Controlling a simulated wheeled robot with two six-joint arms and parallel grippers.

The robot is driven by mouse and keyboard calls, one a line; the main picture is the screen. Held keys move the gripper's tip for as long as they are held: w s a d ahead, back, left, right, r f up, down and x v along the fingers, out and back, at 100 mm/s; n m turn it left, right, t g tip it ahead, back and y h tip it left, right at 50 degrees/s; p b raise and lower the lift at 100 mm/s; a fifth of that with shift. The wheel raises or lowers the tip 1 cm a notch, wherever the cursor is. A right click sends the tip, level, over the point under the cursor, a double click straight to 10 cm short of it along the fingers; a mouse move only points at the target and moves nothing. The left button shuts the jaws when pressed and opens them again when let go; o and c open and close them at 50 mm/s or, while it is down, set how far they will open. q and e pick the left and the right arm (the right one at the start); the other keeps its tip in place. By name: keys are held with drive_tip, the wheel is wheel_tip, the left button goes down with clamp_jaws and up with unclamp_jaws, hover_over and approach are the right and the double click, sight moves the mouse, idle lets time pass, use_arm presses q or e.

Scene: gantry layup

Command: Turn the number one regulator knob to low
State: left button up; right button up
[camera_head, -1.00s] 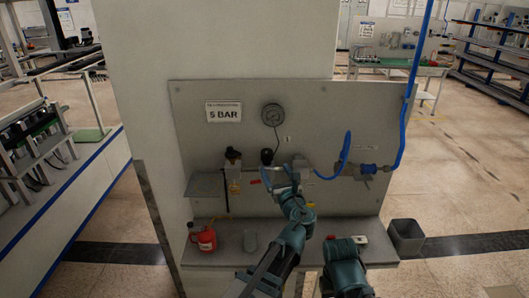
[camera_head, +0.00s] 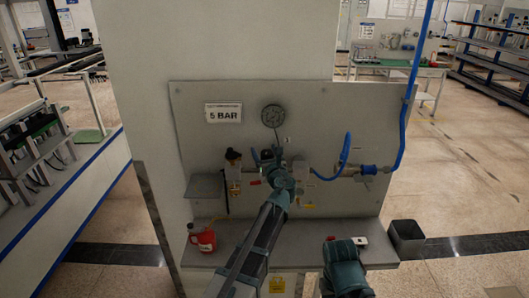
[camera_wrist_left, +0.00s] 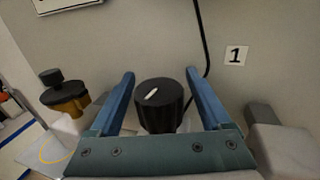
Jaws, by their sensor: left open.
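The regulator knob (camera_wrist_left: 159,105) is black and ribbed, with a white pointer line slanting to the upper right in the left wrist view. A label with the number 1 (camera_wrist_left: 236,55) is on the panel to its right. My left gripper (camera_wrist_left: 161,76) is open, with one blue finger on each side of the knob and visible gaps between. In the head view my left gripper (camera_head: 267,158) is at the panel below the round gauge (camera_head: 272,116), and largely covers the knob. No low mark is readable.
A 5 BAR sign (camera_head: 223,113) is on the panel. A filter unit with a black top (camera_head: 233,157) stands left of the knob. A blue hose (camera_head: 345,152) runs at the right. A red can (camera_head: 202,238) stands on the lower shelf (camera_head: 310,258).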

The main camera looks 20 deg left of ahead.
use_arm(q)
clamp_jaws()
drive_tip(key=shift+n+g+y, duration=0.7)
drive_tip(key=shift+n+y, duration=0.1)
drive_tip(key=shift+y, duration=0.3)
drive_tip(key=shift+s+a+n+g+y, duration=0.25)
drive_tip(key=shift+a+n+g+y, duration=0.1)
drive_tip(key=shift+n+g+y, duration=0.5)
unclamp_jaws()
drive_tip(key=shift+s, duration=0.1)
